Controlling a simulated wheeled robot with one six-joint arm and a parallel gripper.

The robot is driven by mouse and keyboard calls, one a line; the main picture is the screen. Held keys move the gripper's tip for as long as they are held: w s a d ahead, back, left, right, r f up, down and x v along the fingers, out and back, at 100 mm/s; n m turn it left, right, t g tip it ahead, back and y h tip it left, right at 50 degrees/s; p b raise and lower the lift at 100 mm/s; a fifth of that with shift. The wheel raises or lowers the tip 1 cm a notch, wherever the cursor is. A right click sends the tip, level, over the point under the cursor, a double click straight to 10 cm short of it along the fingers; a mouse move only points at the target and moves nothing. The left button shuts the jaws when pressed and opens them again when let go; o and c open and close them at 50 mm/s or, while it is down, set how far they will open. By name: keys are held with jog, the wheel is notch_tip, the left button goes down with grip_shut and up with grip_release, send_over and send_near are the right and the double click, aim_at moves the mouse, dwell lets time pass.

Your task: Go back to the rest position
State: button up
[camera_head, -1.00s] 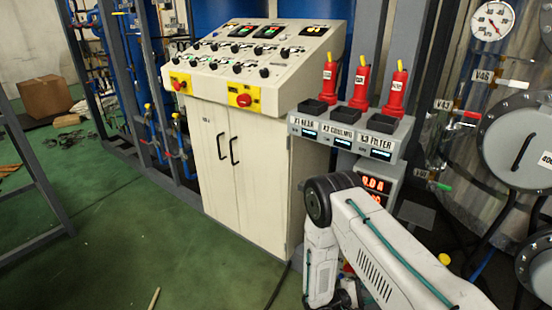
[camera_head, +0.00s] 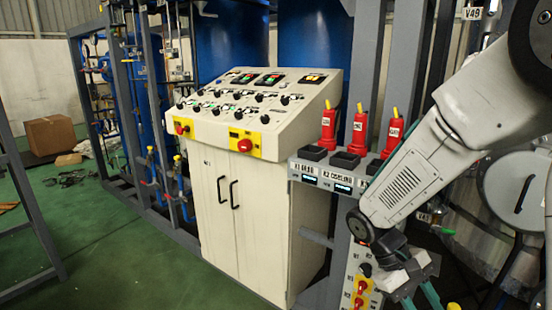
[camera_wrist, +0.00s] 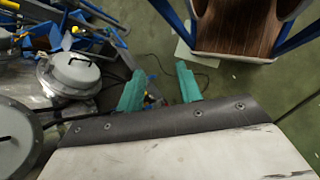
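My gripper (camera_head: 420,297) is at the lower right of the head view, at the end of my raised white arm. It hangs in front of the switch panel under the red plugs. In the wrist view its two teal fingers (camera_wrist: 158,82) stand apart with nothing between them. The view through the fingers shows green floor and a dark cable. My arm hides part of the plug box and of the steel vessel behind.
A cream control console (camera_head: 235,145) stands at the centre. Red plugs (camera_head: 360,131) stand on the grey plug box. A steel vessel (camera_head: 518,190) is at the right. A cardboard box (camera_head: 50,135) lies far left. Green floor (camera_head: 110,265) is clear at the lower left.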

jog(key=s+a+r+m+t+y, duration=0.3)
jog(key=s+r+t+y, duration=0.3)
jog(key=s+r, duration=0.7)
jog(key=shift+r+t, duration=0.8)
jog(key=shift+r, duration=0.4)
